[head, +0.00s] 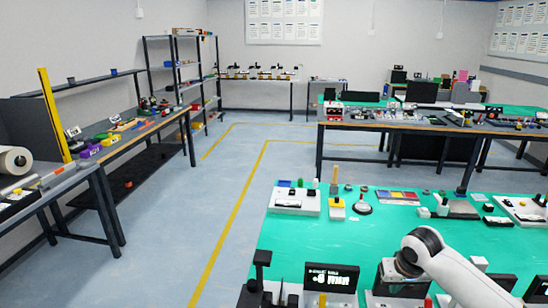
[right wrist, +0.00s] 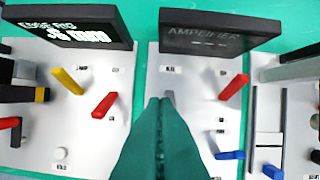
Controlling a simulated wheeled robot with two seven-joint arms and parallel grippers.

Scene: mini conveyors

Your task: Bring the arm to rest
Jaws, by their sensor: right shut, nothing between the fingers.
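My right arm (head: 440,262) reaches in from the lower right of the head view over the green table (head: 300,240). Its gripper is hidden there behind the arm. In the right wrist view my right gripper (right wrist: 160,102) is shut and empty, its fingertips together in front of a white panel (right wrist: 195,60) with a black "AMPLIFIER" display (right wrist: 215,35). Whether the tips touch the panel I cannot tell. My left gripper is in neither view.
Left of the fingers, another panel has an "EDGE RIG" display (right wrist: 75,25), a yellow lever (right wrist: 68,81) and a red lever (right wrist: 104,105). Right of them are a red lever (right wrist: 235,86) and a blue lever (right wrist: 229,155). The grey floor (head: 190,220) left of the table is clear.

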